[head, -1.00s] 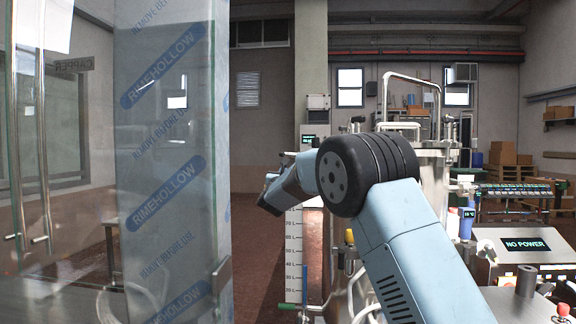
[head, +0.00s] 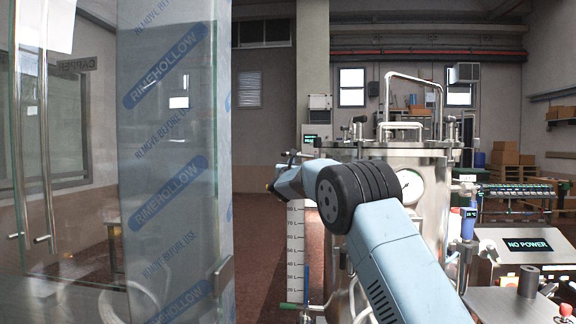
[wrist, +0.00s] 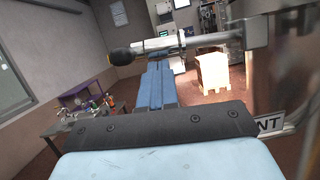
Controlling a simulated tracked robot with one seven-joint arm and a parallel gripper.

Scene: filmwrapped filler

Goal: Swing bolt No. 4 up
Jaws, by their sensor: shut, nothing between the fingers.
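The steel filler vessel (head: 405,210) stands right of centre in the head view, with a round gauge on its front and bolts around its lid (head: 375,150). In the wrist view a metal rod with a dark, rounded end (wrist: 165,43) reaches leftward from the vessel side; it looks like a swing bolt, but I cannot read its number. My gripper (wrist: 158,68) is shut and empty, its blue fingers just below the rod in the picture. I cannot tell whether they touch it.
A film-wrapped glass panel marked RIMEHOLLOW (head: 165,180) stands close on the left. A NO POWER console (head: 525,246) stands at the right. A level scale (head: 295,250) stands below my wrist. The wrist view shows a side table (wrist: 80,125) with small items.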

